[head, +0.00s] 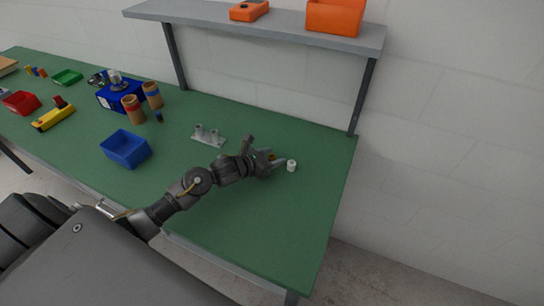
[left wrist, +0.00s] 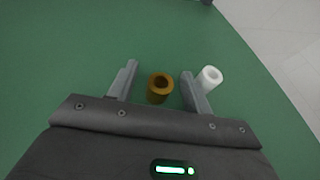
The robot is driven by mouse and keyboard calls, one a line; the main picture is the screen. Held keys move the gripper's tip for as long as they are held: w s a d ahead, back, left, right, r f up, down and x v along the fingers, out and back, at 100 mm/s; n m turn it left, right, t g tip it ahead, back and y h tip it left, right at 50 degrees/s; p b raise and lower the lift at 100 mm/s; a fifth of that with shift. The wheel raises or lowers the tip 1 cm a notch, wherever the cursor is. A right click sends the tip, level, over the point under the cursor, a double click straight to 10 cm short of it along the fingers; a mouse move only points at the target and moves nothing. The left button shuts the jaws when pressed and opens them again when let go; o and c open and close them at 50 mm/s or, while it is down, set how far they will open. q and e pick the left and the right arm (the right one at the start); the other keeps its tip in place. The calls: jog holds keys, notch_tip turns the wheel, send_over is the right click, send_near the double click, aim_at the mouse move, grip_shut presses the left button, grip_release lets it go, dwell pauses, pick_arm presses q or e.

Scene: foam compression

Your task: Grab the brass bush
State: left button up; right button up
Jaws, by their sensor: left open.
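The brass bush (left wrist: 159,88) is a short golden-brown ring standing on the green bench. In the left wrist view it sits between the two open fingers of my left gripper (left wrist: 156,88), with a gap to each finger. In the head view only a small part of the brass bush (head: 270,157) shows by the fingers of my left gripper (head: 266,161). A white bush (left wrist: 209,78) stands just outside the right finger in the left wrist view; it also shows in the head view (head: 291,165). My right gripper is not in view.
A grey plate with posts (head: 209,136) and a blue bin (head: 126,148) stand left of the gripper. A shelf (head: 270,27) stands above the bench's back edge. The front right of the bench is clear.

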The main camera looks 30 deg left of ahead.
pick_arm(q)
jog(key=shift+c, duration=0.4)
jog(key=c, duration=1)
jog(key=shift+r, duration=0.1)
jog(key=shift+r+b, duration=0.6)
jog(key=shift+r, duration=0.05)
jog(key=s+a+r+b, duration=0.5)
jog(key=s+a+r, duration=0.3)
jog(key=a+r, duration=0.3)
jog(key=shift+s+r, duration=0.3)
jog(key=shift+s, duration=0.05)
